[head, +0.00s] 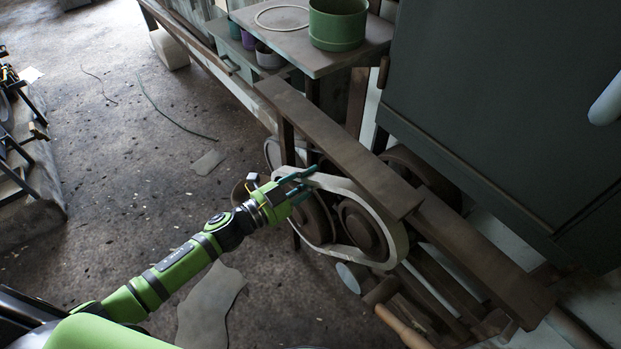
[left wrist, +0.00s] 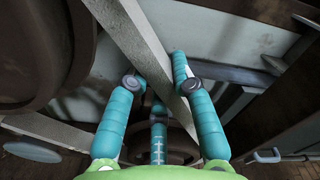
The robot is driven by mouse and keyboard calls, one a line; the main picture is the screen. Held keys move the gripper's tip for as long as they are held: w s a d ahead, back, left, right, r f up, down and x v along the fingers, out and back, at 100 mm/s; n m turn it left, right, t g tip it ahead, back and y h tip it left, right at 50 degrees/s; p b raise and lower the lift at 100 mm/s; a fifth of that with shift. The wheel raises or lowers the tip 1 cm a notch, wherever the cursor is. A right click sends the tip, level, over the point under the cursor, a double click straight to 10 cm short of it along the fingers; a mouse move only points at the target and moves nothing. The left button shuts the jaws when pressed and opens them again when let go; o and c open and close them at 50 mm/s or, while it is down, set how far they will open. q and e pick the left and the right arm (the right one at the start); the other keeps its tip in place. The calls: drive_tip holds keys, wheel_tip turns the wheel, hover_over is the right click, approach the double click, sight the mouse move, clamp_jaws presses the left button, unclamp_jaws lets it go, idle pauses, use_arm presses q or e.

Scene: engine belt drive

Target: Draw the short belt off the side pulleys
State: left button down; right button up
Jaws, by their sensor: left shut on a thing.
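The short belt (head: 402,245) is a pale grey loop around two brown side pulleys, a right one (head: 362,226) and a left one (head: 316,220) partly hidden by my gripper. My left gripper (head: 305,180) is shut on the upper left part of the belt. In the left wrist view the belt (left wrist: 143,50) runs diagonally between the teal fingers of the left gripper (left wrist: 160,95), and a dark pulley (left wrist: 40,45) is at the upper left. I cannot tell whether the belt touches the pulleys along its whole length. My right gripper is not in view.
A brown beam (head: 335,145) passes just above the belt. A shelf (head: 335,62) holds a green pot (head: 338,25) and a thin pale ring (head: 282,18). A dark cabinet (head: 490,110) stands at the right. The floor (head: 130,150) at left is mostly open.

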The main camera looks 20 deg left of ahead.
use_arm(q)
drive_tip(key=shift+w+r+p, duration=0.15)
drive_tip(key=shift+r+p, duration=0.15)
drive_tip(key=shift+r, duration=0.25)
drive_tip(key=shift+a, duration=0.1)
drive_tip(key=p+v, duration=0.2)
drive_tip(key=v, duration=0.8)
drive_tip(key=shift+f, duration=0.2)
idle(0.6)
drive_tip(key=p+v, duration=0.1)
drive_tip(key=v, duration=0.8)
drive_tip(key=shift+p, duration=0.35)
drive_tip(key=shift+f, duration=0.1)
idle(0.4)
